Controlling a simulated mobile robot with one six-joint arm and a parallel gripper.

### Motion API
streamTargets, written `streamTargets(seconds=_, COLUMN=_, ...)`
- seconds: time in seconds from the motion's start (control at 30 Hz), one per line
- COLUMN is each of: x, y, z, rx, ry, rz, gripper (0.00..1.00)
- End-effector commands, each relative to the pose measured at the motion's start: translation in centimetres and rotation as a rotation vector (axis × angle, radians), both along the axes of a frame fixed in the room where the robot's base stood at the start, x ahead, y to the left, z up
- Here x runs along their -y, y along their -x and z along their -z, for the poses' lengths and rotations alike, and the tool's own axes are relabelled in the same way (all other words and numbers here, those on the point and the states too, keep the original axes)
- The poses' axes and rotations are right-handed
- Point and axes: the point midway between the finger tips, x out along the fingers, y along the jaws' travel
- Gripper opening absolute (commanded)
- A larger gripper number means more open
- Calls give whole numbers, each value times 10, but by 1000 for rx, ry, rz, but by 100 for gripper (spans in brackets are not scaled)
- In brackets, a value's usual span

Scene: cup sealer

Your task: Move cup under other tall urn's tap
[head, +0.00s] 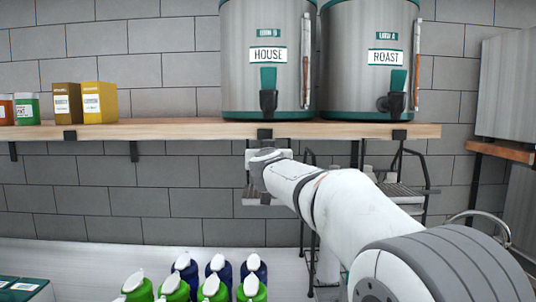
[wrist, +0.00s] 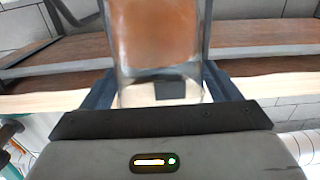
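A clear cup (wrist: 158,50) stands between the two dark fingers of my gripper (wrist: 160,88) in the wrist view, and the fingers touch its sides. Orange-brown colour shows in the cup; I cannot tell whether it is a drink or the wood behind. In the head view my gripper is just below the shelf, under the HOUSE urn (head: 240,75), and the cup cannot be made out there. The HOUSE urn's tap (head: 268,98) and the ROAST urn's tap (head: 394,102) are at the shelf's front edge.
The wooden shelf (head: 190,130) holds both urns, the ROAST urn (head: 350,70) on the right, and yellow and brown boxes (head: 99,103) at left. Wire racks (head: 405,190) hang below it. Several green and blue pump bottles (head: 213,285) stand on the white counter (head: 60,258).

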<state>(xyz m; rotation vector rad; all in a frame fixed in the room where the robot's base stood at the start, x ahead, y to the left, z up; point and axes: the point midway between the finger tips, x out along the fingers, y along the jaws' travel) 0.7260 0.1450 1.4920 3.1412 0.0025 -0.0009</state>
Motion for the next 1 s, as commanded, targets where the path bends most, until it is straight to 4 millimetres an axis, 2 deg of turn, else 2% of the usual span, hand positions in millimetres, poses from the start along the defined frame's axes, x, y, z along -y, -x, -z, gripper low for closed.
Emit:
streamTargets(seconds=0.13, x=0, y=0, z=0, rx=0, ry=0, rz=-1, gripper=94)
streamTargets(seconds=0.47, x=-1, y=5, z=-4, rx=1, ry=-1, rz=-2, gripper=94)
streamTargets(seconds=0.57, x=-1, y=19, z=-3, rx=1, ry=-1, rz=-2, gripper=94)
streamTargets(seconds=0.8, x=-1, y=69, z=-4, rx=2, ry=0, rz=-4, gripper=94)
streamTargets(seconds=1.0, x=-2, y=104, z=-4, rx=1, ry=-1, rz=-5, gripper=94)
